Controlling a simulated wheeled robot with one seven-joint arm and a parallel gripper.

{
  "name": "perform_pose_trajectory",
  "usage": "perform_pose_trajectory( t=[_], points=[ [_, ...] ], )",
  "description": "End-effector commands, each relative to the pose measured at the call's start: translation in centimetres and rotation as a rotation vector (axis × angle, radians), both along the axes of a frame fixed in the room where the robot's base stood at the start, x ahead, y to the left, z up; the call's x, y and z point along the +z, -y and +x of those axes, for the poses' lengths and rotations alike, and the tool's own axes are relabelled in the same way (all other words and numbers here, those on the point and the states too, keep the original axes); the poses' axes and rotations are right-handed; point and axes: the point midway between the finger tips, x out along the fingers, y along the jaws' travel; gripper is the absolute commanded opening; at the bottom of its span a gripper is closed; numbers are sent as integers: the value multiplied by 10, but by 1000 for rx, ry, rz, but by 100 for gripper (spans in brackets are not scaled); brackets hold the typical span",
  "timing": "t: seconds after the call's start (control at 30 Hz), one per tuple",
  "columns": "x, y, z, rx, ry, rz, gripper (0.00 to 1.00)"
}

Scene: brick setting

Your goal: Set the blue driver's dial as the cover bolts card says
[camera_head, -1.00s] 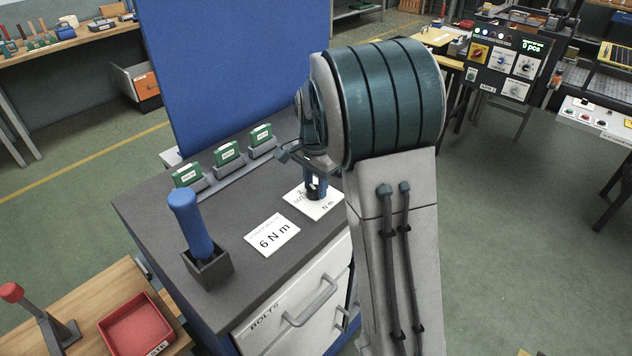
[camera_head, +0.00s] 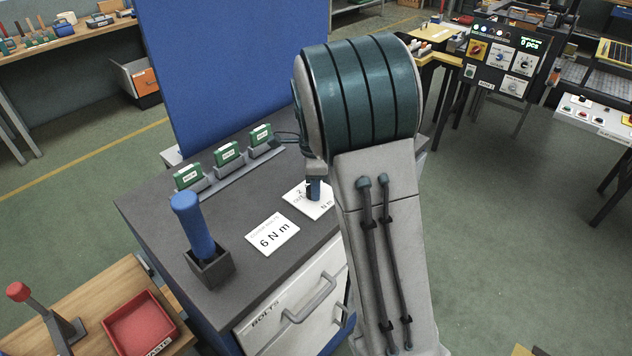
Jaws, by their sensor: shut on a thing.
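A blue-handled driver (camera_head: 196,225) stands upright in a dark square holder (camera_head: 212,270) at the front left of the grey bench top. No scale can be read on it. A white card (camera_head: 272,234) reads "6 N m"; its small heading is hard to read. A second white card (camera_head: 322,207) lies behind it, partly covered by my arm (camera_head: 375,190).
Several green blocks (camera_head: 227,154) stand in grey holders along the back of the bench, before a blue panel (camera_head: 235,75). A drawer marked "BOLTS" (camera_head: 300,300) is in the bench front. A red tray (camera_head: 139,322) sits on a wooden table at lower left.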

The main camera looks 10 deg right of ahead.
Motion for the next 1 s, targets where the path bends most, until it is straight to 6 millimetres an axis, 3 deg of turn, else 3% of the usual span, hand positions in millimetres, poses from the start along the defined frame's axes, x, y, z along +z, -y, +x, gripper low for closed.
perform_pose_trajectory(
  t=[0.57,0.6,0.67,1.0],
  points=[
    [3,-2,3,-33,13,3,9],
    [3,-2,3,-33,13,3,37],
    [3,-2,3,-33,12,3,53],
    [4,0,2,-34,6,2,53]
  ],
)
